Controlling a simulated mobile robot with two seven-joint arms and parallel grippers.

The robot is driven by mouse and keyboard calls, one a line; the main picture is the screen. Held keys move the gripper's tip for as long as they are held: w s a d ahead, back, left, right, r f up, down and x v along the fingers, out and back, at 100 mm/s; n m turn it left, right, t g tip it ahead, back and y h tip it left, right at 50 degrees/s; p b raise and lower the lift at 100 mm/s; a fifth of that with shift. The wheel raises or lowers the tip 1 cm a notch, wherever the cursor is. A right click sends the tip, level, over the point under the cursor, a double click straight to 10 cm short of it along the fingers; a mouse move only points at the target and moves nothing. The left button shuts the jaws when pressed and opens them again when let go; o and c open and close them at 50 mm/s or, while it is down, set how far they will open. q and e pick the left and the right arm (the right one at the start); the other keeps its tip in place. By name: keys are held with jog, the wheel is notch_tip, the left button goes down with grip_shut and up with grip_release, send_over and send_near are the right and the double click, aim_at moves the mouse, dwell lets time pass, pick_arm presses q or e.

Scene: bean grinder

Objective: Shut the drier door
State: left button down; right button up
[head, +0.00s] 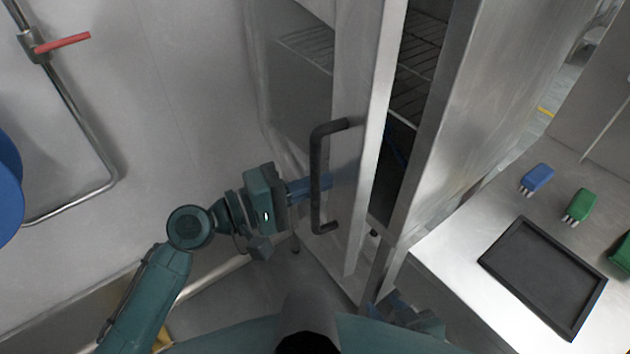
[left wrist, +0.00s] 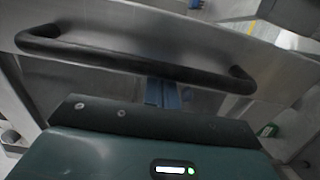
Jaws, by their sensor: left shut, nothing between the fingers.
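The drier door (head: 370,130) is a steel panel standing partly open, with a dark gap between it and the drier cabinet (head: 470,120). Its black bar handle (head: 316,170) faces left; the handle also crosses the left wrist view (left wrist: 130,59). My left gripper (head: 322,183) is shut and empty, its blue fingers reaching behind the handle bar toward the door face. In the left wrist view the fingers (left wrist: 163,92) lie below the handle; I cannot tell whether they touch the door. My right gripper (head: 405,312) is low in the head view, partly hidden, its jaws unclear.
Wire racks (head: 420,55) show inside the drier. A steel counter (head: 460,245) at right bears a black tray (head: 545,275), a blue piece (head: 537,178) and green pieces (head: 579,205). A wall pipe with a red lever (head: 62,43) is at upper left.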

pick_arm(q)
jog(key=x, duration=1)
jog(key=shift+w+r, duration=0.3)
jog(key=shift+r, duration=0.05)
pick_arm(e)
jog(key=shift+s+a+r, duration=0.1)
jog(key=shift+s+a, duration=0.25)
jog(key=shift+a, duration=0.05)
pick_arm(q)
jog(key=shift+d, duration=0.15)
jog(key=b+v, duration=0.3)
jog(key=v, duration=1)
jog(key=shift+a+f, duration=0.4)
pick_arm(e)
jog(key=shift+w+a+f+n+y, duration=0.2)
jog(key=shift+w+n+y, duration=0.1)
jog(key=shift+w+y, duration=0.15)
